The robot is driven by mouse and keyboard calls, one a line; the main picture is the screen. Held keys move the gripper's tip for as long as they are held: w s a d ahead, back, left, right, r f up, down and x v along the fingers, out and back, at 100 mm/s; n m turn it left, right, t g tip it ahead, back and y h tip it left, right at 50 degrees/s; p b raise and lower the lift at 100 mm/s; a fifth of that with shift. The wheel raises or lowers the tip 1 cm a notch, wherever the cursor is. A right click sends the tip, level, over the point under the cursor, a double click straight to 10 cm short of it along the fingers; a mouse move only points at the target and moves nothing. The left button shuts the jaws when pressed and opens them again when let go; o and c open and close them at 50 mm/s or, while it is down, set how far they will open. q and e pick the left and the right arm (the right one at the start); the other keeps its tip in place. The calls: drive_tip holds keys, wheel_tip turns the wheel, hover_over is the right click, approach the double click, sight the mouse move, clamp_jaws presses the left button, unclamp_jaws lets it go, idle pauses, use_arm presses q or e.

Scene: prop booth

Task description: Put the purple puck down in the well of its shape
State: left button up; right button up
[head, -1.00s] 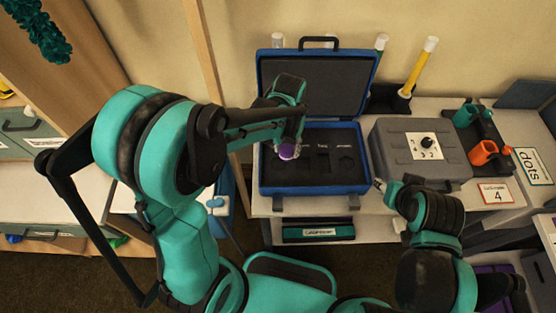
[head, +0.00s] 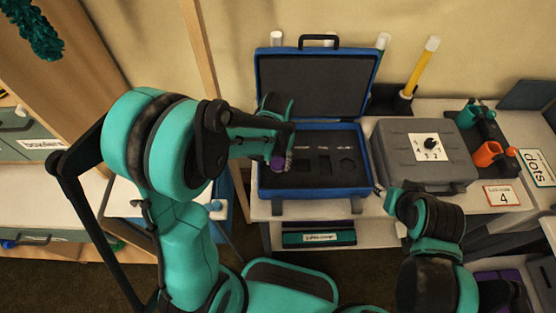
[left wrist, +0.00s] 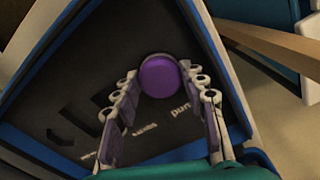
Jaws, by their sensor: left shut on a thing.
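The purple puck (head: 278,162) is round. My left gripper (head: 284,160) is shut on it at the left of the open blue case (head: 314,190). In the left wrist view the puck (left wrist: 161,76) sits between the fingertips (left wrist: 160,84), over dark foam. A label reading "round" (left wrist: 182,107) lies beside the puck; any well there is hidden by the puck and fingers. I cannot tell whether the puck touches the foam. My right gripper (head: 381,190) is near the case's right front; its jaws are unclear.
The case lid (head: 318,82) stands open at the back. A grey box with a dial (head: 420,170) is to the right. Beyond it are a teal and orange cup holder (head: 490,125) and a card with 4 (head: 502,194). A yellow rod (head: 420,66) stands behind.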

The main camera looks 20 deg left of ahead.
use_arm(q)
drive_tip(key=shift+s+f+b, duration=0.2)
drive_tip(key=shift+f+b, duration=0.1)
drive_tip(key=shift+f, duration=0.05)
drive_tip(key=o, duration=0.8)
drive_tip(key=shift+c, duration=0.2)
drive_tip(key=o, duration=0.4)
drive_tip(key=shift+f, duration=0.1)
drive_tip(key=shift+w+f, duration=0.1)
drive_tip(key=shift+w, duration=0.1)
drive_tip(key=shift+s, duration=0.1)
drive_tip(key=shift+r, duration=0.2)
